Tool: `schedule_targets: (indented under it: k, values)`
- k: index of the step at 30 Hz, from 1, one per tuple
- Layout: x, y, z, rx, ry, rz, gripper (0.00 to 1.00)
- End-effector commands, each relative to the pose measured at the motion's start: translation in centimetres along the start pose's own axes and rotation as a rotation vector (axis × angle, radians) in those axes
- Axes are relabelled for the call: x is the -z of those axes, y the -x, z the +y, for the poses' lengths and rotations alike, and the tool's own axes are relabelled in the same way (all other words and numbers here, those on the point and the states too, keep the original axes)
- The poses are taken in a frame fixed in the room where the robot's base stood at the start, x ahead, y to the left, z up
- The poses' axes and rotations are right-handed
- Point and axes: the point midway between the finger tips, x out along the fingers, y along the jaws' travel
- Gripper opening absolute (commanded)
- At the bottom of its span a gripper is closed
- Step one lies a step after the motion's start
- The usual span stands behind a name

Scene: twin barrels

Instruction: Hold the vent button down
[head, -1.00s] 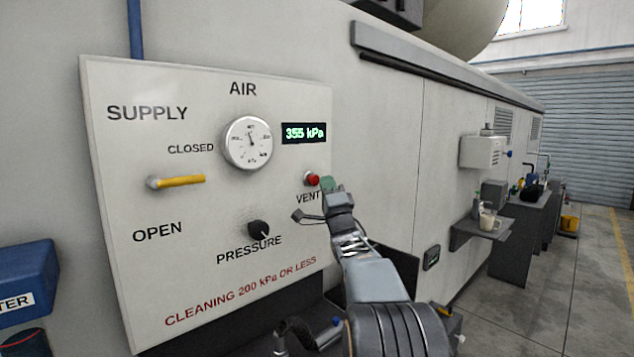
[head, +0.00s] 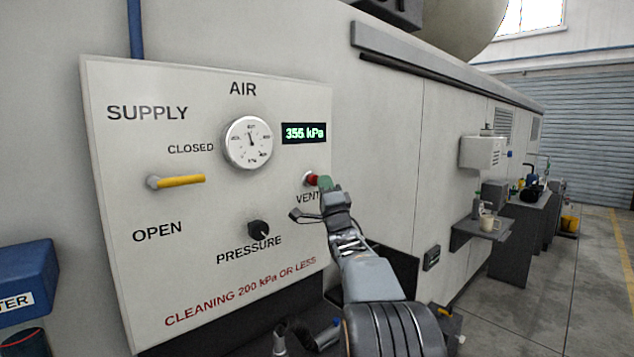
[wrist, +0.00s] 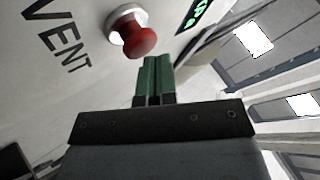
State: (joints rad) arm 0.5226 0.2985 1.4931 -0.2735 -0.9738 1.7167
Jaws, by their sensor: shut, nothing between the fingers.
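The red vent button (head: 312,179) sits in a pale collar on the right side of the air panel, above the word VENT. It also shows in the wrist view (wrist: 138,40), standing out from its collar. My gripper (head: 325,182) is shut and empty, its green fingertips close beside the button in the head view. In the wrist view the fingertips (wrist: 152,60) lie together just below the button's face. I cannot tell whether they touch it. The display (head: 304,133) reads about 355 kPa.
The panel (head: 120,100) also carries a round gauge (head: 248,142), a yellow supply handle (head: 180,181) pointing sideways and a black pressure knob (head: 258,229). A small shelf (head: 480,233) juts from the wall at right. Open floor lies farther right.

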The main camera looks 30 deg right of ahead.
Motion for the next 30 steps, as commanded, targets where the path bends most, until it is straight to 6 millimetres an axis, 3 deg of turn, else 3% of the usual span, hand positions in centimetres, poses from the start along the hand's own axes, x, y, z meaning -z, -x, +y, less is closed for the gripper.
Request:
schedule_targets:
  k: [30]
  values:
    - [-0.47,-0.59,0.45,-0.001,0.0,-0.001,0.0]
